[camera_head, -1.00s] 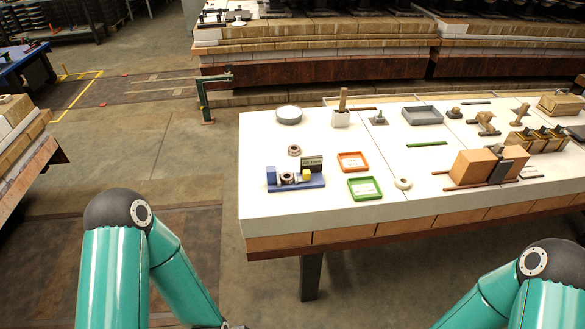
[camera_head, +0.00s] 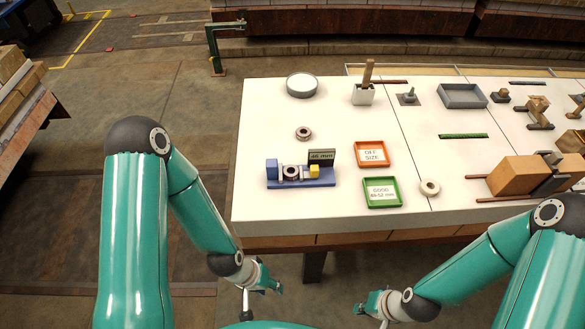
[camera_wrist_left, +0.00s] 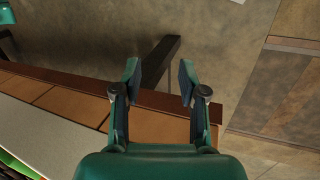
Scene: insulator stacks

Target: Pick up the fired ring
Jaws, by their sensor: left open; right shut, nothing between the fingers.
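Three rings are in the head view. A brownish-grey ring (camera_head: 303,133) lies on the white table top, behind the blue gauge. A second ring (camera_head: 291,172) sits in the blue gauge (camera_head: 315,184), beside a yellow block. I cannot tell for sure which one is called the fired ring. My left gripper (camera_head: 276,288) is in front of the table's near edge, apart from all rings; in the left wrist view (camera_wrist_left: 158,78) it is open and empty. My right gripper (camera_head: 360,308) is shut and empty, also in front of the table.
An orange tray (camera_head: 386,162) marked "OFF SIZE" and a green tray (camera_head: 401,204) marked "GOOD" stand right of the gauge. Brown blocks (camera_head: 517,178) are at the right. The table's left part is clear.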

